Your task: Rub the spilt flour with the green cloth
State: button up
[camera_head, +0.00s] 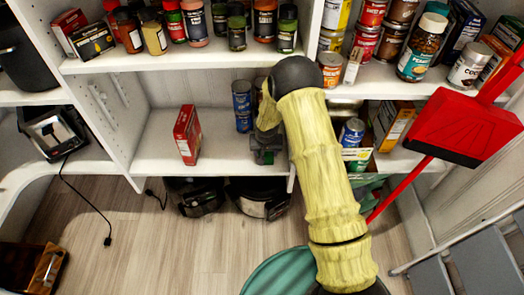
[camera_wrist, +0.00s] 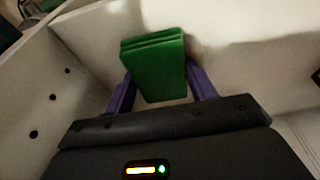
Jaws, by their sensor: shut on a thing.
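The green cloth (camera_wrist: 155,70) is a folded, layered block in the wrist view. My gripper (camera_wrist: 162,88) is shut on it, with one purple finger at each side. Behind the cloth is a pale shelf surface with a soft shadow. I cannot pick out the spilt flour against the white surfaces in either view.
A red box (camera_head: 187,134) stands on the lower shelf left of my gripper, and blue cans (camera_head: 242,106) stand close behind. Jars line the shelf above. A red dustpan (camera_head: 462,125) is at the right. Shelf between box and gripper is clear.

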jog(key=shift+d, duration=0.15)
jog(key=shift+s+d+p, duration=0.1)
jog(key=shift+d+p, duration=0.45)
jog(key=shift+d, duration=1.2)
jog(key=shift+d+f, duration=0.15)
jog(key=shift+d, duration=0.05)
jog(key=shift+a, duration=2.1)
jog(key=shift+a+r, duration=0.15)
jog(key=shift+a, duration=0.75)
jog(key=shift+a+r, duration=0.1)
jog(key=shift+a, duration=0.75)
